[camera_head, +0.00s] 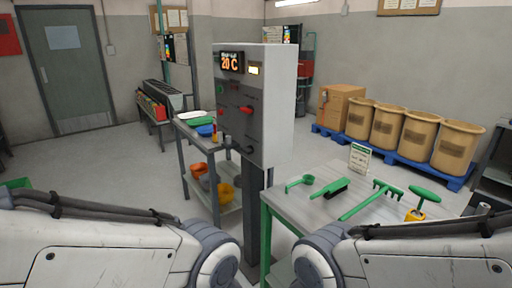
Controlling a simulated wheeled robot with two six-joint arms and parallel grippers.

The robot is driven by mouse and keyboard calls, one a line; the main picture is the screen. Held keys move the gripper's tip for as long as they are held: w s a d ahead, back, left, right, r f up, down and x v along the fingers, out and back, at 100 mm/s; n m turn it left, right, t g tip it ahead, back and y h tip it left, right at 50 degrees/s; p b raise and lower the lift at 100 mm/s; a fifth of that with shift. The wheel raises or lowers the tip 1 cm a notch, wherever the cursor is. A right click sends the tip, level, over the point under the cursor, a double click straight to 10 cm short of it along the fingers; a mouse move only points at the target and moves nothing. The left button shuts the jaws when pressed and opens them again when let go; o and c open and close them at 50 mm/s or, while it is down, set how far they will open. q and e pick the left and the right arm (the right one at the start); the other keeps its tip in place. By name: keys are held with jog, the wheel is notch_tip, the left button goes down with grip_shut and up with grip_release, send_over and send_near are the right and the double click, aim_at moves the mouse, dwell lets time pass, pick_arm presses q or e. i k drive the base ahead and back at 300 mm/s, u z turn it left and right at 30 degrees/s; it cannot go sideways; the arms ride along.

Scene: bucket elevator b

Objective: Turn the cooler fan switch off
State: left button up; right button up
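A grey control box (272,112) stands on a dark post (254,210) in the middle of the view. Below are a red switch handle (246,111) on the right and another red handle (220,113) on the left. Dark controls sit lower down. The labels are too small to read, so I cannot tell which is the cooler fan switch or its position. My two arms show low in front of the box; both grippers are out of view.
A table (300,222) with green tools stands right of the post. A grey cart (212,172) with coloured items stands left behind it. Floor is clear at left, before the door (66,75).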

aim_at(249, 149)
jog(key=u, duration=0.4)
jog(key=i, duration=1.05)
jog(key=u, duration=0.7)
